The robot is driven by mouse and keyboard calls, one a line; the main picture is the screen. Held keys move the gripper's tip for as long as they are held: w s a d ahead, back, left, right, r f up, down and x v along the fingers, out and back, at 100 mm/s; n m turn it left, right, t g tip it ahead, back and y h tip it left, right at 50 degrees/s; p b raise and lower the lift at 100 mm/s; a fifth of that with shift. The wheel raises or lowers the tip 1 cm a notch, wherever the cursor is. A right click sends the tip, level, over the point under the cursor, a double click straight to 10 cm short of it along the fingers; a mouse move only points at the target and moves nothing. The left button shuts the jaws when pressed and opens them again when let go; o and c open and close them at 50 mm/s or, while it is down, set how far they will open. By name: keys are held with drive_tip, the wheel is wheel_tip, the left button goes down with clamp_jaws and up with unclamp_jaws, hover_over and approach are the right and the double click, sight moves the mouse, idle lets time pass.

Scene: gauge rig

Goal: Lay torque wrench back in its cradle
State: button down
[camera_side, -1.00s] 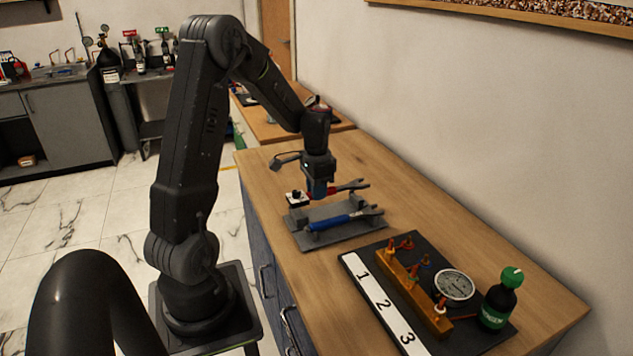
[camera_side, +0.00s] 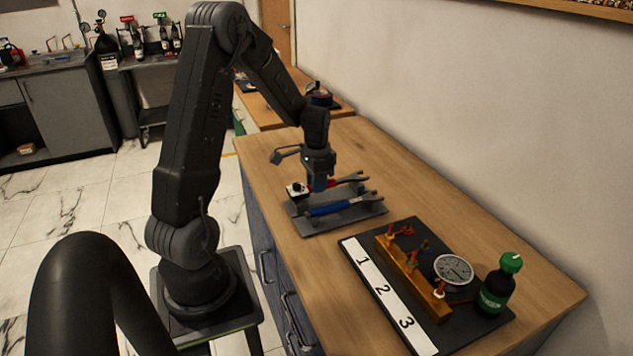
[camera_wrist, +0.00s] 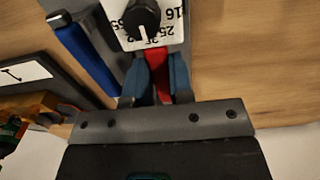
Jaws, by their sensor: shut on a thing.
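The torque wrench has a red handle (camera_side: 336,184) and a white dial box (camera_side: 297,189) with a black knob. The dial box also shows at the top of the wrist view (camera_wrist: 150,28). My gripper (camera_side: 319,187) points down and is shut on the red handle, seen between its blue fingers in the wrist view (camera_wrist: 160,78). The wrench lies level over the rear of the grey cradle (camera_side: 310,228), roughly parallel to a blue-handled wrench (camera_side: 330,209) resting at the front. I cannot tell whether the torque wrench touches its supports; the gripper hides part of it.
The wall runs behind. The bench (camera_side: 400,205) between cradle and wall is clear.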

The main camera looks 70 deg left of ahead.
drive_tip(key=shift+f, duration=0.75)
idle(0.6)
drive_tip(key=c, duration=0.9)
unclamp_jaws()
drive_tip(key=shift+c, duration=0.2)
wheel_tip(320, 180, up, 14)
drive_tip(key=s+d+r+t+y, duration=0.1)
drive_tip(key=s+d+r, duration=0.15)
drive_tip(key=d, duration=0.55)
drive_tip(key=s+d+r+t, duration=0.15)
drive_tip(key=d+r, duration=0.25)
drive_tip(key=d, duration=0.4)
drive_tip(key=s+d+t+h, duration=0.1)
drive_tip(key=s+d+t, duration=0.2)
drive_tip(key=s+d, duration=0.4)
drive_tip(key=d, duration=0.3)
drive_tip(key=shift+s+d, duration=0.2)
drive_tip(key=shift+s, duration=0.15)
